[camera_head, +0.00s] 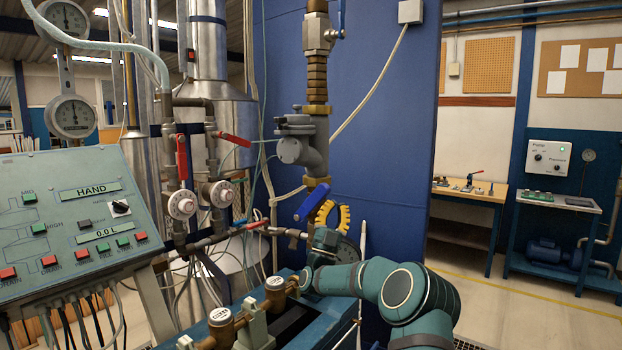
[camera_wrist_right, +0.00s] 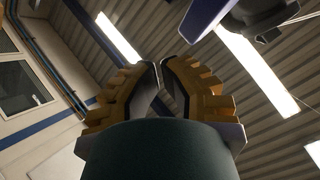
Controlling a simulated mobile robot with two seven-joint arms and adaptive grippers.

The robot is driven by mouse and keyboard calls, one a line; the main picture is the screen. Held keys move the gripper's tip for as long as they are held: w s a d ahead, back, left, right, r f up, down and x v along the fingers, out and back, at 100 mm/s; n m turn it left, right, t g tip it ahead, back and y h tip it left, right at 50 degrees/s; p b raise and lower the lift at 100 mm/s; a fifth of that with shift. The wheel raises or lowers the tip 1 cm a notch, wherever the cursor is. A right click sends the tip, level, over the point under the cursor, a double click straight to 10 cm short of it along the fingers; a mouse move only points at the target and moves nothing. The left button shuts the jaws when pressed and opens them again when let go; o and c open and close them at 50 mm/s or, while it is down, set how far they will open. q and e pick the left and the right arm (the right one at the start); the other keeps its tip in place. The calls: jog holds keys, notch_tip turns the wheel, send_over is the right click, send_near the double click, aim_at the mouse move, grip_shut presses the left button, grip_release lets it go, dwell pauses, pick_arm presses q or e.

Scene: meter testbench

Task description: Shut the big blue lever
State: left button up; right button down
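The big blue lever (camera_head: 312,203) sits on the valve low on the vertical brass and grey pipe, slanting down to the left. My right gripper (camera_head: 333,212), with yellow fingers, is just right of and slightly below the lever in the head view. In the right wrist view, the fingertips (camera_wrist_right: 160,65) almost meet, with nothing between them. A blue bar, apparently the lever (camera_wrist_right: 204,16), shows at the top of that view, apart from the fingers. My left gripper is not in view.
A smaller blue handle (camera_head: 340,18) is higher on the pipe. Red-handled valves (camera_head: 182,157) and a control panel (camera_head: 80,225) stand to the left. A blue bench with brass meters (camera_head: 275,291) is below. A blue wall (camera_head: 390,130) stands behind the pipe.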

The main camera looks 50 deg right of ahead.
jog(key=w+a+r+n+t+y+p, duration=0.2)
jog(key=w+a+r+n+y+p, duration=0.25)
jog(key=n, duration=0.65)
jog(key=n+y+p, duration=0.3)
jog(key=n+y, duration=0.3)
jog(key=n, duration=0.2)
send_over(311, 203)
jog(key=shift+w+a+h, duration=0.25)
jog(key=shift+w+a, duration=0.1)
jog(key=shift+s+f+m+b, duration=0.15)
jog(key=shift+s+m+b, duration=0.2)
jog(key=shift+m, duration=0.15)
